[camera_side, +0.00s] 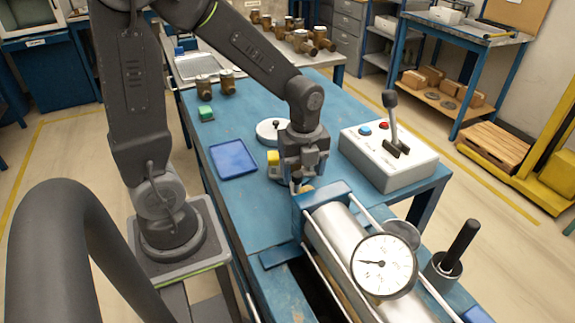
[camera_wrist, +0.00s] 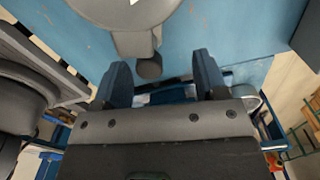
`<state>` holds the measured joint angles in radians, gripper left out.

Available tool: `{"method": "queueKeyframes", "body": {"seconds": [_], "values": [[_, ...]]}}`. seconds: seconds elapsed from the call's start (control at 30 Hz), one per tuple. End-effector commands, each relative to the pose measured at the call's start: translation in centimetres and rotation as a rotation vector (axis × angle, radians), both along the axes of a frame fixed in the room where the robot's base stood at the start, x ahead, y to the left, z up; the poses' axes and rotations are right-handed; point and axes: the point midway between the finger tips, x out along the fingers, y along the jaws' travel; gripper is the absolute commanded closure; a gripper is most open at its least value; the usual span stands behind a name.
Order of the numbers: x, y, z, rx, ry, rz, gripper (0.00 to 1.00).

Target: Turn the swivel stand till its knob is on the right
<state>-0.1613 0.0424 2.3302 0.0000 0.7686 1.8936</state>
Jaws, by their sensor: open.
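The swivel stand (camera_wrist: 125,14) is a round grey body at the top of the wrist view, with its upper part cut off. A short arm points down the picture from it and ends in a dark knob (camera_wrist: 149,68). My gripper (camera_wrist: 161,63) is open, with the knob between its two dark fingertips, nearer the left one. I cannot tell whether either finger touches it. In the side view my gripper (camera_side: 298,178) points down low over the blue bench, beside a pale round disc (camera_side: 268,132) that seems to be the stand. My gripper hides part of that area.
A grey switch box (camera_side: 388,160) with a lever stands to the right. A steel cylinder with a gauge (camera_side: 384,265) lies in front.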

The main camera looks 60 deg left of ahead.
Motion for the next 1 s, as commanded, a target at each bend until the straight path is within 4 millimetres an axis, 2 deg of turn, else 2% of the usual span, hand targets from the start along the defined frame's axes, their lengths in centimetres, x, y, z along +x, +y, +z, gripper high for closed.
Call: {"method": "queueKeyframes", "body": {"seconds": [1.0], "values": [[2.0, -0.2, 0.0, 0.000, 0.000, 0.001, 0.34]]}}
